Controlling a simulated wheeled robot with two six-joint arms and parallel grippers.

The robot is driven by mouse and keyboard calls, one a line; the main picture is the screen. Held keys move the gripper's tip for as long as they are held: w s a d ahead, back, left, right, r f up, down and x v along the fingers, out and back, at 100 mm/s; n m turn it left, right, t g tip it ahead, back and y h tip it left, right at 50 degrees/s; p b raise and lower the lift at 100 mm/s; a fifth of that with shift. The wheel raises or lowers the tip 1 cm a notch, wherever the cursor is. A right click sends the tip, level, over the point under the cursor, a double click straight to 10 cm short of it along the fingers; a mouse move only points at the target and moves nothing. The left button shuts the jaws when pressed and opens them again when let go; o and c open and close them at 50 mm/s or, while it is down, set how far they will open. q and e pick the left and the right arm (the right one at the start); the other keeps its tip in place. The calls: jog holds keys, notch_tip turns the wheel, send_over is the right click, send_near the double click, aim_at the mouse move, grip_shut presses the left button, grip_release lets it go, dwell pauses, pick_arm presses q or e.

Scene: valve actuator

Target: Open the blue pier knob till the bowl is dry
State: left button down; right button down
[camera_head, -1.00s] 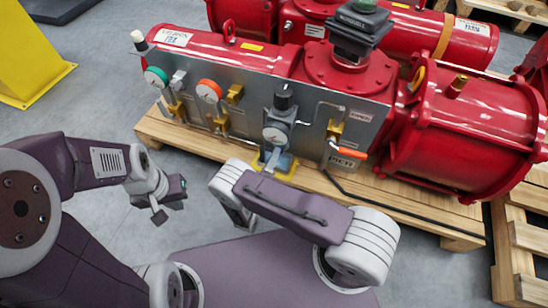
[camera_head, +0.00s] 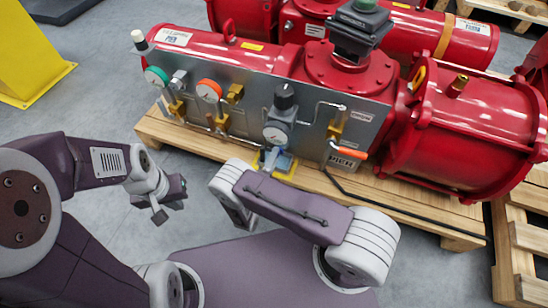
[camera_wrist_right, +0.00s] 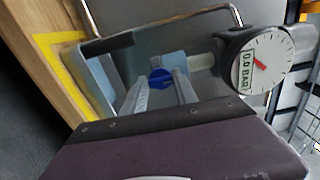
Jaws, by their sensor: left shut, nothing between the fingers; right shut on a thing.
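The blue knob (camera_wrist_right: 160,78) shows in the right wrist view between the two grey fingers of my right gripper (camera_wrist_right: 158,82), which is shut on it. A pale bluish part, seemingly the bowl (camera_wrist_right: 173,62), sits directly behind the knob; I cannot tell whether it holds liquid. In the head view this unit hangs below the round gauge (camera_head: 276,134) on the grey panel, partly hidden by my right arm. My left gripper (camera_head: 168,206) is shut and empty, well clear of the panel.
Bare floor lies around my left gripper.

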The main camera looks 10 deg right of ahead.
jog(key=c, duration=1)
grip_release()
jog(key=shift+o, duration=0.2)
